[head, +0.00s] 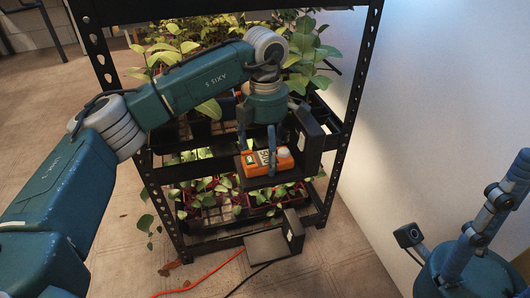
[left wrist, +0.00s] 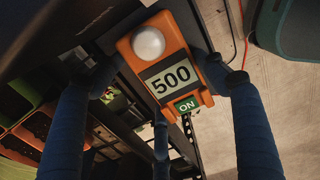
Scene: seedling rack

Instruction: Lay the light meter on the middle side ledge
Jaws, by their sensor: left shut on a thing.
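The light meter (head: 264,163) is an orange box with a white dome and a display. In the left wrist view the meter (left wrist: 168,65) reads 500 above a green ON label. My left gripper (head: 258,158) points down and is shut on the meter, its blue fingers at the sides. In the head view the meter is at the black middle side ledge (head: 268,181), which juts from the rack's near side. I cannot tell whether the meter rests on it or is slightly above. My right gripper (head: 503,195) is partly visible at the right edge; its opening is unclear.
The black rack (head: 331,160) holds leafy seedlings (head: 205,201) on several levels. A lower side ledge (head: 266,245) is empty. A dark upright panel (head: 307,128) stands beside the gripper. Red and black cables (head: 213,273) lie on the floor; a pale wall is at the right.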

